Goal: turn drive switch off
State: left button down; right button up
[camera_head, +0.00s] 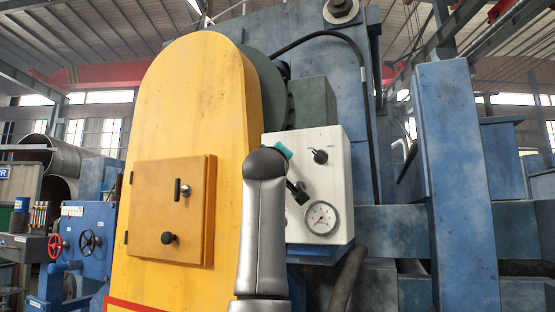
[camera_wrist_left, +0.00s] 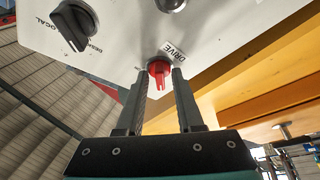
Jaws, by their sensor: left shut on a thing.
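The white control panel (camera_head: 335,172) is mounted right of the yellow cover in the head view. In the left wrist view, the red drive switch (camera_wrist_left: 159,70) sticks out of the panel beside the label "DRIVE". My left gripper (camera_wrist_left: 161,78) has its two dark fingers on either side of the red switch and is shut on it. In the head view my grey left arm stands in front of the panel's left edge and hides the drive switch. My right gripper is in neither view.
A black selector knob (camera_head: 320,156) marked "LOCAL" and a round gauge (camera_head: 321,217) are on the same panel. The yellow cover (camera_head: 190,100) with its small door stands close on the left. A blue post (camera_head: 455,180) stands to the right.

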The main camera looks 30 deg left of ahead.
pick_arm(q)
jog(key=c, duration=0.9)
grip_release()
jog(key=shift+s, duration=0.1)
jog(key=b+v, duration=0.7)
jog(key=v, duration=0.8)
jog(key=shift+f, duration=0.1)
